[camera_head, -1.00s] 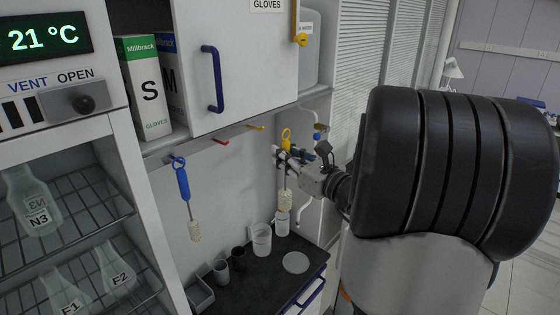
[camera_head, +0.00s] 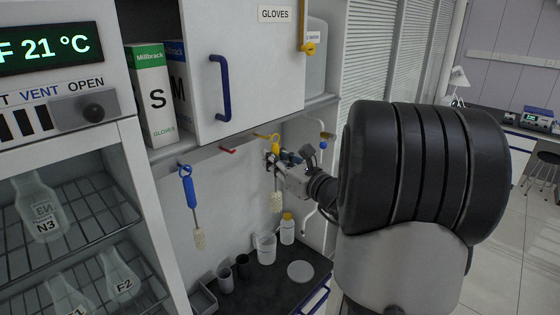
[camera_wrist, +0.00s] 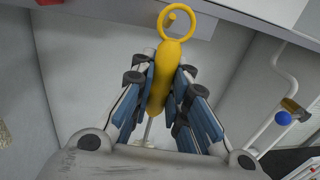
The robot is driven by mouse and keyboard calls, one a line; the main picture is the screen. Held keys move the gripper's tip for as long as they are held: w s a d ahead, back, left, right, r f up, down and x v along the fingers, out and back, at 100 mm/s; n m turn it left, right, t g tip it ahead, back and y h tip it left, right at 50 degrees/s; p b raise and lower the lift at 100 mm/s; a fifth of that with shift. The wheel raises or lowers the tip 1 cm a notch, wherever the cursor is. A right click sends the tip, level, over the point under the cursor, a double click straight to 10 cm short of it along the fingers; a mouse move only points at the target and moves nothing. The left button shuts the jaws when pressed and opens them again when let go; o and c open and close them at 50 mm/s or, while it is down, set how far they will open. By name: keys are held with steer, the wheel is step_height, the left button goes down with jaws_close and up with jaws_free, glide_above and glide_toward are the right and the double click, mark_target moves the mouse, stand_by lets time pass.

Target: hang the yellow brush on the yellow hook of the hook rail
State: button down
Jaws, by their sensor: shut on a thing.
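The yellow brush is upright in my gripper, its ring at the top (camera_head: 275,141) and its pale bristles (camera_head: 277,202) hanging below. My gripper (camera_head: 273,160) is shut on its handle, which the wrist view shows between the dark blue finger pads (camera_wrist: 160,85). The hook rail (camera_head: 207,150) runs under the cupboard. The yellow hook (camera_head: 259,136) is close to the ring in the head view. In the wrist view the hook's tip (camera_wrist: 171,17) appears inside the ring's opening; I cannot tell whether the ring is around it or only in front of it.
A blue brush (camera_head: 188,187) hangs to the left; the red hook (camera_head: 228,150) is bare. Below, a dark counter (camera_head: 250,287) carries cups, a clear beaker (camera_head: 266,248) and a yellow-capped bottle (camera_head: 287,230). A pipe with a blue knob (camera_wrist: 283,118) is on the right.

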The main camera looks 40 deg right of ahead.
steer(key=shift+w+a+f+b, duration=0.1)
steer(key=shift+w+f+b, duration=0.15)
steer(key=shift+w, duration=0.5)
steer(key=shift+w+a+f+b, duration=0.15)
steer(key=shift+w+b, duration=0.1)
steer(key=shift+w, duration=0.5)
steer(key=shift+w+d+f+b, duration=0.1)
steer(key=shift+w+f+b, duration=0.15)
steer(key=shift+w, duration=0.5)
steer(key=c, duration=1.5)
jaws_free()
steer(key=s, duration=0.8)
steer(key=s+a, duration=0.1)
steer(key=s, duration=0.3)
